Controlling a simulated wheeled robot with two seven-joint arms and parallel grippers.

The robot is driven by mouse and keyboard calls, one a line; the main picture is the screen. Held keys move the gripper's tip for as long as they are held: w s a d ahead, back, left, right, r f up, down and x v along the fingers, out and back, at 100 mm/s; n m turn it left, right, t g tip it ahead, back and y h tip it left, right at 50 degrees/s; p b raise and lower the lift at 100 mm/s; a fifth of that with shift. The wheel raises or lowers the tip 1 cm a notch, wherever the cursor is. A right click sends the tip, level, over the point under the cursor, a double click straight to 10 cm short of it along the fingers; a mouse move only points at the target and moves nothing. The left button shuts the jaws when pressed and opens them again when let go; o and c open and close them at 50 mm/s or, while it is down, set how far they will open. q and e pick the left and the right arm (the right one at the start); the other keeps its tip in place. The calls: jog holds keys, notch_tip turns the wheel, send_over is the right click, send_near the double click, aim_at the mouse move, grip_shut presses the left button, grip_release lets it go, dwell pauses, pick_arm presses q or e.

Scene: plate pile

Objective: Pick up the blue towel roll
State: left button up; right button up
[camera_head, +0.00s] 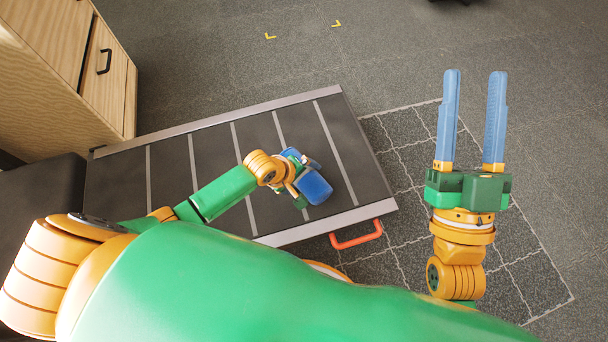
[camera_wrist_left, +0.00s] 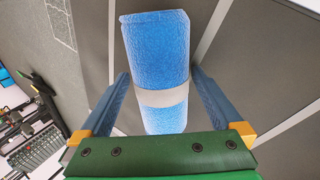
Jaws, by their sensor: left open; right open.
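The blue towel roll (camera_head: 313,186) lies on the dark striped platform (camera_head: 205,160), partly hidden under my left gripper (camera_head: 303,178) in the head view. In the left wrist view the roll (camera_wrist_left: 156,55) shows as a blue cylinder with a pale band around it. My left gripper (camera_wrist_left: 160,105) is open, with one finger on each side of the roll's near part. I cannot tell whether the fingers touch it. My right gripper (camera_head: 473,115) is open and empty, over the floor to the right of the platform.
A wooden cabinet (camera_head: 60,60) with a black handle stands at the upper left. An orange handle (camera_head: 356,235) sticks out from the platform's front edge. The grey floor (camera_head: 400,60) behind the platform is mostly clear.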

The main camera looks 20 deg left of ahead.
pick_arm(q)
jog(key=c, duration=1.4)
